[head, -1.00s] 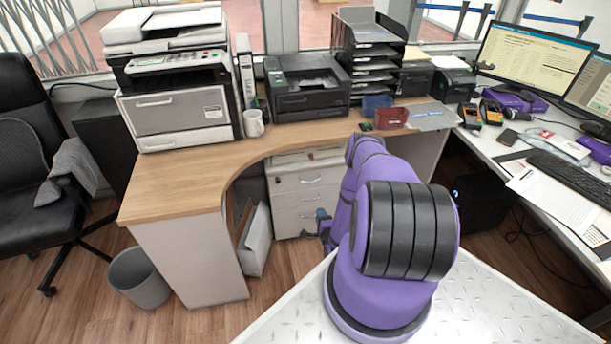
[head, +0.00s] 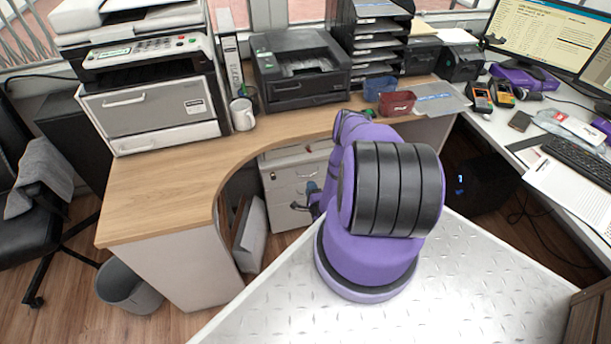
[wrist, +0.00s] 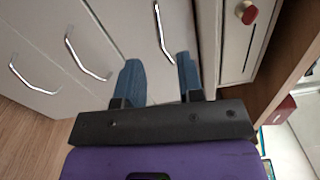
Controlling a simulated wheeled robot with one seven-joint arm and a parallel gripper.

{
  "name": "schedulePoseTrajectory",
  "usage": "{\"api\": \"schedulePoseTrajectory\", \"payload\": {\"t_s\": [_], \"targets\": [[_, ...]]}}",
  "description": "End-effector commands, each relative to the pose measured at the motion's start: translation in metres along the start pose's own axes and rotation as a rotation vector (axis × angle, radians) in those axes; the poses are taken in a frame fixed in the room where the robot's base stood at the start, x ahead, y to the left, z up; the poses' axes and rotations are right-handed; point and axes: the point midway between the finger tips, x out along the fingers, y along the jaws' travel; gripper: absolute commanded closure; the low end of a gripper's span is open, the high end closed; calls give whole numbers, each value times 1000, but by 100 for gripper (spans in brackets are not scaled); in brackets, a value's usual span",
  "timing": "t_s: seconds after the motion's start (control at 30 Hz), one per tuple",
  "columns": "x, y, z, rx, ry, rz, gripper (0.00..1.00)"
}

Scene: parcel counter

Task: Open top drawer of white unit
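The white drawer unit (head: 285,213) stands under the wooden desk, partly hidden by my arm and the desk. Its drawers look shut. In the wrist view the unit appears turned sideways, with its top toward the right. The top drawer's silver bar handle (wrist: 160,34) lies just beyond my fingertips, in line with the gap between them. The handles of two lower drawers (wrist: 86,59) (wrist: 34,80) lie to the left. My gripper (wrist: 160,76) is open with blue fingers and holds nothing. In the head view my gripper (head: 308,196) is small, in front of the unit.
A red knob (wrist: 249,15) sits on the pale strip above the top drawer. The wooden desk (head: 165,190) curves over the unit's left side. A grey bin (head: 128,288) stands at left. A dark computer case (head: 480,180) stands right of the unit.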

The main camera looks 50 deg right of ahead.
Motion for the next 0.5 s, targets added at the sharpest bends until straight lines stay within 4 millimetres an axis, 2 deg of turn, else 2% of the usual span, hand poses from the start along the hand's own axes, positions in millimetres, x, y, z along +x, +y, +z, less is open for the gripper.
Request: {"api": "schedulePoseTrajectory", "payload": {"t_s": [0.2,0.5], "targets": [[40,-1,0,-2,-1,-4,65],[71,0,0,-1,-1,-1,65]]}}
